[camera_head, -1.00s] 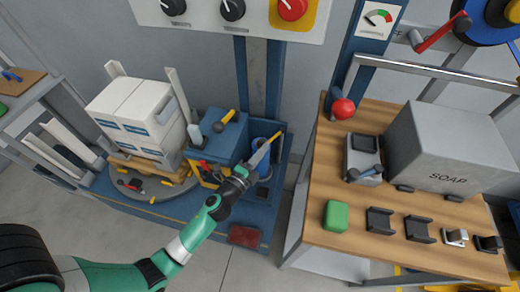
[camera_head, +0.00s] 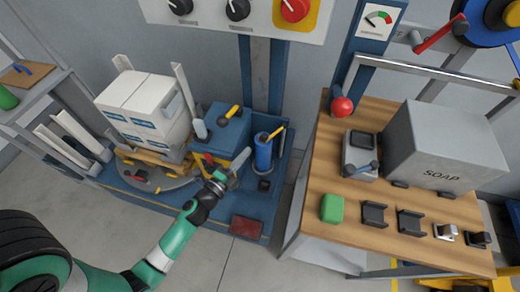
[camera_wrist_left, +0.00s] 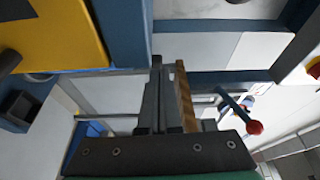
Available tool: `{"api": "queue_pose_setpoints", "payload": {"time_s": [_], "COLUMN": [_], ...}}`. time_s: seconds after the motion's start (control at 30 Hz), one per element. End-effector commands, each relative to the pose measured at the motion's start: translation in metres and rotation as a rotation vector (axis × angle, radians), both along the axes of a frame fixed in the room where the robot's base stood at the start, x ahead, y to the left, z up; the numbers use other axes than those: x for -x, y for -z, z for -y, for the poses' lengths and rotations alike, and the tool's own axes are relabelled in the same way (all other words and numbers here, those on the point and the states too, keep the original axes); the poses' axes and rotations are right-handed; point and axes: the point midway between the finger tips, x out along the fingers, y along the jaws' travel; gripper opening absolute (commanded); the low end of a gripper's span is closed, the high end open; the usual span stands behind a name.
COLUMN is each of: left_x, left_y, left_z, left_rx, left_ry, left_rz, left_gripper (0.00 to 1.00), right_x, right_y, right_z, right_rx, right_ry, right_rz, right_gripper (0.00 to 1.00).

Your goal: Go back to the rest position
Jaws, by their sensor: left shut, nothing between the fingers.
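My left gripper (camera_head: 240,160) reaches in from the lower left on a green and black arm in the head view. Its fingers are shut and empty. They are just left of a blue cylinder (camera_head: 263,152) and in front of a blue box (camera_head: 225,130), apart from the cylinder as far as I can see. In the left wrist view the closed fingers (camera_wrist_left: 157,66) point up the picture, with nothing between them. My right gripper is in neither view.
A wooden-topped bench (camera_head: 330,178) stands to the right with a grey SOAP box (camera_head: 445,150), a green block (camera_head: 332,208) and several small fixtures. White cartons (camera_head: 145,110) sit on a pallet at the left. Open floor (camera_head: 225,262) lies in front of the blue platform.

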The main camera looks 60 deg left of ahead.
Motion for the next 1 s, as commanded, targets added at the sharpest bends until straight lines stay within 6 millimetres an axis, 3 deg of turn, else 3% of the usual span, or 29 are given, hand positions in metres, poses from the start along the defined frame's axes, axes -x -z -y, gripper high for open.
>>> {"api": "queue_pose_setpoints", "payload": {"time_s": [0.03, 0.2, 0.83, 0.93, 1.0], "left_x": [0.007, 0.017, 0.015, -0.001, -0.024], "left_y": [-0.003, 0.000, -0.002, -0.024, -0.057], "left_z": [-0.005, -0.009, -0.006, 0.003, 0.011], "left_rx": [0.001, 0.001, 0.001, -0.016, -0.045], "left_ry": [-0.006, -0.002, 0.009, 0.047, 0.092], "left_rz": [-0.003, -0.001, 0.001, 0.026, 0.073], "left_gripper": [0.00, 0.00, 0.00, 0.00, 0.00], "right_x": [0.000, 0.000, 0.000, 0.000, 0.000], "right_y": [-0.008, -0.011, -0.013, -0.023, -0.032], "right_z": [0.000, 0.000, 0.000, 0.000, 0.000], "right_rx": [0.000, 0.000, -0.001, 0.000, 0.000], "right_ry": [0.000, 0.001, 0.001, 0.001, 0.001], "right_rz": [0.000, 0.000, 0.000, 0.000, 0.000], "right_gripper": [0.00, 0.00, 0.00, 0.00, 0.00]}}
